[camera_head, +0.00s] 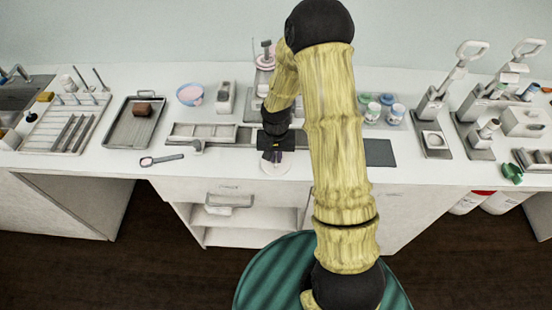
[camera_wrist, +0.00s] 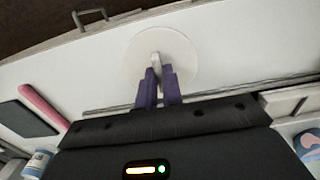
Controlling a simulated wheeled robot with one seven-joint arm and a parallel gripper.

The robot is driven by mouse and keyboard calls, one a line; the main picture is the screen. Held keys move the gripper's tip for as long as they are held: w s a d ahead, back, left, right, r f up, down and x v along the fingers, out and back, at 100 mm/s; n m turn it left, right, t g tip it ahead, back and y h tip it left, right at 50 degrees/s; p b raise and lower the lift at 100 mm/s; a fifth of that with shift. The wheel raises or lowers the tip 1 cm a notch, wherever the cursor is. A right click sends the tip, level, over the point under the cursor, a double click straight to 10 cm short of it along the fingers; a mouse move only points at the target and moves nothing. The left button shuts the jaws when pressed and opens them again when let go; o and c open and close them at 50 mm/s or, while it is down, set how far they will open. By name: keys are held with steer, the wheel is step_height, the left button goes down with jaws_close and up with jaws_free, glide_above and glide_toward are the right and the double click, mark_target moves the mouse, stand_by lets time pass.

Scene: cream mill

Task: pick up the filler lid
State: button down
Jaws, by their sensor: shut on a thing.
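The filler lid (camera_wrist: 183,50) is a round white disc with a small upright handle at its centre. In the wrist view my gripper (camera_wrist: 158,78) has its two purple fingers closed on that handle. In the head view the lid (camera_head: 275,169) shows as a pale disc at the front edge of the counter, with my gripper (camera_head: 274,157) right above it. I cannot tell whether the lid touches the counter or hangs just above it. Part of the handle is hidden between the fingers.
A long grey tray (camera_head: 203,129) lies left of my gripper, with a magnifier-like tool (camera_head: 162,160) in front of it. A dark mat (camera_head: 380,153) lies to the right, partly behind my arm. A pink rod (camera_wrist: 42,104) shows in the wrist view.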

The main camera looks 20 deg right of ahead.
mark_target(276, 158)
step_height(276, 158, up, 10)
steer(key=b, duration=0.1)
steer(key=shift+b, duration=0.3)
stand_by(0.6)
